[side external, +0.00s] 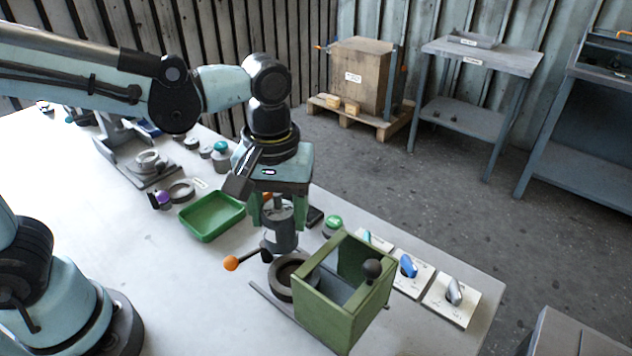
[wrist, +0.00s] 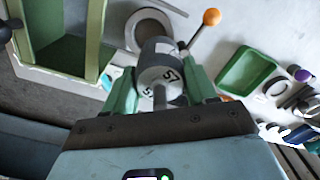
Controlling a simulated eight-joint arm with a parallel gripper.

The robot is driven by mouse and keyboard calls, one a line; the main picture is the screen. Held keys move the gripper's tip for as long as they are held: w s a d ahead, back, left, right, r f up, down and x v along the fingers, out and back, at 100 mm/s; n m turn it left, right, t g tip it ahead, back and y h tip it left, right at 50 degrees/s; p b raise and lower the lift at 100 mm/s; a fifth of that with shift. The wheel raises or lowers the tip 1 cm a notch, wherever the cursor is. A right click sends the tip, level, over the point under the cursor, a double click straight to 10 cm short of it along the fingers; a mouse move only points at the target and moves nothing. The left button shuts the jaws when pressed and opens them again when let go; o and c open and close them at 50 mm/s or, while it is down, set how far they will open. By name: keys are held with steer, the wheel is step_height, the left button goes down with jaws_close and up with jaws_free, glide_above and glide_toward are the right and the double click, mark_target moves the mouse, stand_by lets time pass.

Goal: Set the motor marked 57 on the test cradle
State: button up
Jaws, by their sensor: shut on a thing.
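The motor marked 57 (wrist: 158,62) is a grey cylinder with a thin shaft; "57" shows on its end in the wrist view. In the side view the motor (side external: 282,238) hangs upright below my gripper (side external: 277,216). My gripper's green fingers, also in the wrist view (wrist: 160,85), are shut on it. A dark round ring seat (side external: 288,276) lies just in front of the motor, beside a lever with an orange ball (side external: 231,263). I cannot tell whether this seat or the grey bracketed fixture (side external: 140,160) at the back left is the test cradle.
An open green box frame (side external: 331,316) with a black knob (side external: 372,268) stands close right of the ring seat. A green tray (side external: 212,218) lies to the left. Labelled white plates (side external: 450,299) line the right edge.

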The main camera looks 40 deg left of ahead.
mark_target(292, 248)
steer(key=shift+w+d+f+m, duration=0.1)
steer(key=shift+d+f+m, duration=0.15)
steer(key=shift+d, duration=0.25)
steer(key=shift+d+f+m, duration=0.15)
steer(key=shift+d+m, duration=0.1)
steer(key=shift+d, duration=0.2)
steer(key=shift+d+f, duration=0.1)
steer(key=shift+f, duration=2.4)
steer(key=shift+f, duration=1.05)
steer(key=o, duration=1.5)
steer(key=shift+o, duration=0.4)
